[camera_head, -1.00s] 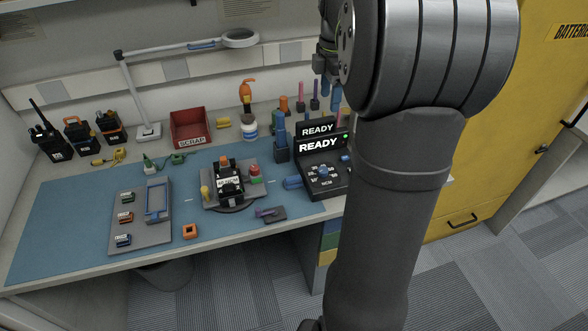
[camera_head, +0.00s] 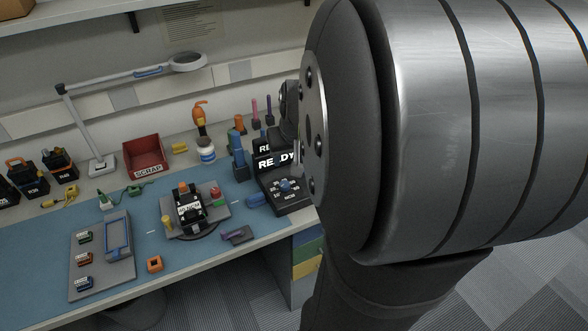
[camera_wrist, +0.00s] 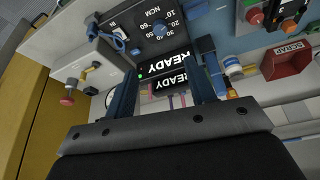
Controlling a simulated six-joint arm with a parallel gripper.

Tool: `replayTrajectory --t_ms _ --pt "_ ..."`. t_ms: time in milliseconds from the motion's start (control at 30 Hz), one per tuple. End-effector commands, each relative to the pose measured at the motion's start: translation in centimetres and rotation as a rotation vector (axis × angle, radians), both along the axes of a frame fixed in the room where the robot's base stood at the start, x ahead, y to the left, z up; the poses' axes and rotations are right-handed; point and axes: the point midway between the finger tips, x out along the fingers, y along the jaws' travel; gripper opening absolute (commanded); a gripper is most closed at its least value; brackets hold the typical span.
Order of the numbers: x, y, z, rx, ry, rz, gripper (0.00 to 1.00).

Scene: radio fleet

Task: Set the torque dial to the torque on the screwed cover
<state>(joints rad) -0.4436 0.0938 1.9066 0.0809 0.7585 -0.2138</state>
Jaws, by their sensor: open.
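The torque dial (camera_head: 285,186) is a small blue knob on the sloped face of a black unit (camera_head: 268,198). Its screens read READY. In the wrist view the dial (camera_wrist: 158,30) sits at the top, among white numbers and NCM; its setting is unclear. The screwed cover (camera_head: 188,211) is on a black device in a grey fixture, with a white label ending in NCM; its number is too small to read surely. My gripper (camera_wrist: 165,88) is open and empty, its fingers either side of the READY screens in the picture, apart from the dial.
A blue driver (camera_head: 238,160) stands left of the unit, and a blue cylinder (camera_head: 257,199) lies before it. A red scrap bin (camera_head: 145,153), white bottle (camera_head: 206,150) and grey parts tray (camera_head: 100,275) are farther left. The blue mat (camera_head: 30,260) has free room.

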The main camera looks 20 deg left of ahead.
Motion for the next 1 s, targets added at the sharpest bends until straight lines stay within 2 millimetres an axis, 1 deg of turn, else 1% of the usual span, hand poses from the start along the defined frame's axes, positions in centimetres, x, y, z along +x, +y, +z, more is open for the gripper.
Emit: replayTrajectory --t_ms 167,267,500,1000 --pt "0.2 0.1 -0.9 0.009 0.002 -0.023 0.5" --pt "0.6 0.4 -2.1 0.008 0.004 -0.021 0.5" --pt "1.8 1.2 -5.9 0.006 0.005 -0.019 0.5" --pt "4.3 2.9 -13.0 0.007 0.003 -0.019 0.5"
